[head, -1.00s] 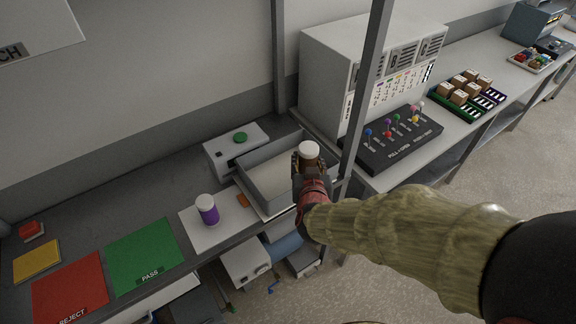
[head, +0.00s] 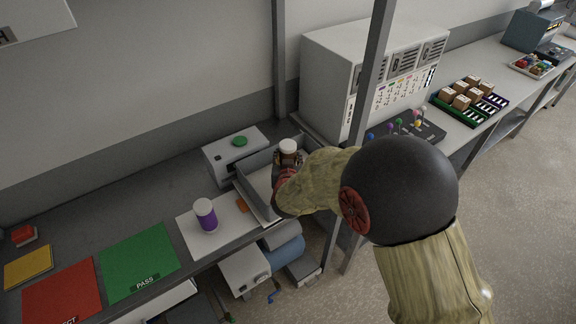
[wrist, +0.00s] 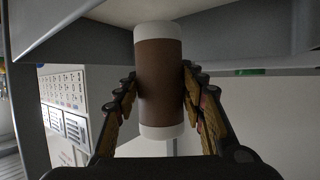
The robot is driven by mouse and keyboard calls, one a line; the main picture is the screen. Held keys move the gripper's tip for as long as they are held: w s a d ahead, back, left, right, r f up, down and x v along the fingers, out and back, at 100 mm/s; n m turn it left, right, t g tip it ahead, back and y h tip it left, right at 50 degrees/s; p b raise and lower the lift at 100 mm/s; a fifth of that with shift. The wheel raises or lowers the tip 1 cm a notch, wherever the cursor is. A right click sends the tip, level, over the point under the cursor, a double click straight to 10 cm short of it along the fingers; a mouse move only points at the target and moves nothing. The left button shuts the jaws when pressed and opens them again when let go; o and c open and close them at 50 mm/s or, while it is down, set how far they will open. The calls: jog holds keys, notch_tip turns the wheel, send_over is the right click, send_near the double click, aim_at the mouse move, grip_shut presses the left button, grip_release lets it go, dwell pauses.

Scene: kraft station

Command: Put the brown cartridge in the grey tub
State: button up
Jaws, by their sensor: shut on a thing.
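The brown cartridge (wrist: 160,82) has a brown body and white ends. It stands between the two fingers of my gripper (wrist: 158,95), which is shut on it. In the head view the cartridge (head: 288,150) is upright with its white top showing, and my gripper (head: 284,170) holds it over the grey tub. The grey tub (head: 248,196) is an open box on the bench. My arm hides its right part and much of its inside. I cannot tell how high the cartridge is above the tub floor.
A purple cartridge with a white cap (head: 206,215) stands on a white sheet left of the tub. A white box with a green button (head: 236,150) is behind it. A grey upright post (head: 364,100) rises right of the tub. Green (head: 139,262) and red mats lie farther left.

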jog(key=shift+f+b, duration=0.3)
jog(key=shift+f, duration=1.25)
jog(key=shift+f+b, duration=0.35)
jog(key=shift+f, duration=0.1)
jog(key=shift+f, duration=0.2)
jog(key=o, duration=1.3)
jog(key=shift+o, duration=0.2)
jog(key=shift+r, duration=0.1)
